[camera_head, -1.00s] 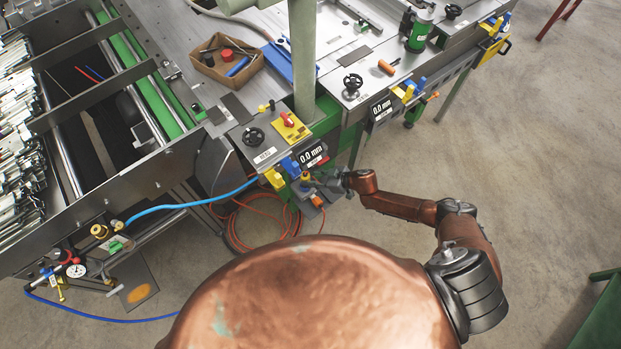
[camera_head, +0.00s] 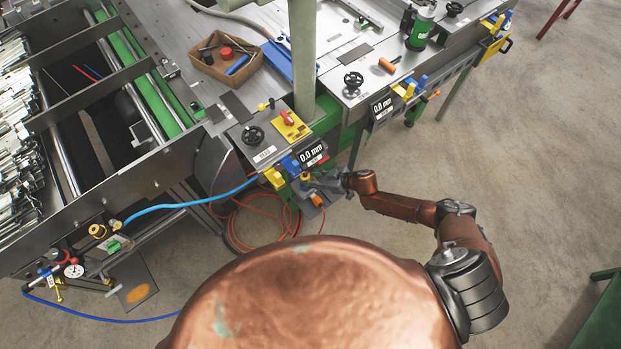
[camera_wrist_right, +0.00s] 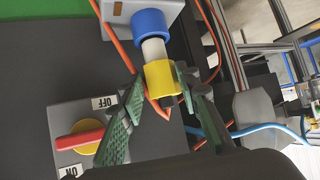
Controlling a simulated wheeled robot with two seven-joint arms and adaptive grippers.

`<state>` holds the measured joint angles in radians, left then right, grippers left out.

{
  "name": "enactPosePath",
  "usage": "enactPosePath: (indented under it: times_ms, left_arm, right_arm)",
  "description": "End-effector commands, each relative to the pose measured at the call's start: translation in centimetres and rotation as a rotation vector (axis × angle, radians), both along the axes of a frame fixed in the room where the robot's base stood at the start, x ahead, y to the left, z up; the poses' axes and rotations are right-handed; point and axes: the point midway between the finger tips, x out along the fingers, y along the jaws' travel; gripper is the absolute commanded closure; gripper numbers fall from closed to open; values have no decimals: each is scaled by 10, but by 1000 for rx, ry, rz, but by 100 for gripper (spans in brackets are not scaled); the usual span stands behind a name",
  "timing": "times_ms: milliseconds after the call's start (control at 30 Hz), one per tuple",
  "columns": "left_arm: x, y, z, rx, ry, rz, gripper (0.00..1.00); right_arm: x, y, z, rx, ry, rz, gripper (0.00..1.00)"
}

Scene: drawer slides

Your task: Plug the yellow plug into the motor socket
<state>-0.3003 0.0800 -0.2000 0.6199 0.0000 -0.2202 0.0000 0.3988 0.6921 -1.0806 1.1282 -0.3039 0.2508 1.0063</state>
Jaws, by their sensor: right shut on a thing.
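My right gripper (camera_wrist_right: 158,88) is shut on the yellow plug (camera_wrist_right: 162,72) in the right wrist view, with a green finger on each side. A white cylinder (camera_wrist_right: 153,48) joins the plug's upper end to a blue round collar (camera_wrist_right: 149,22) on a light grey box (camera_wrist_right: 112,12). The plug is in line with the collar; I cannot tell how deep it sits or whether the white part belongs to the plug. In the head view, my right gripper (camera_head: 324,181) is small at the workbench's front edge, and the plug (camera_head: 306,177) barely shows. My left gripper is out of view.
A red-and-yellow ON/OFF switch (camera_wrist_right: 80,142) lies beside the gripper in the wrist view. An orange cable (camera_wrist_right: 115,42) passes close to the fingers. In the head view, an orange hose coil (camera_head: 240,228) lies below the bench.

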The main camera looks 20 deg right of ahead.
Motion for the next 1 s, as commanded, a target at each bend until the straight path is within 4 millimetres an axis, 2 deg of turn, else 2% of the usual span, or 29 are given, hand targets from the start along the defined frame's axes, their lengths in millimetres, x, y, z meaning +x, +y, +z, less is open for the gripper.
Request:
enactPosePath:
  times_ms: [1000]
  left_arm:
    - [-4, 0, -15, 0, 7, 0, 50]
  right_arm:
    - [0, 0, -22, 1, 1, -1, 100]
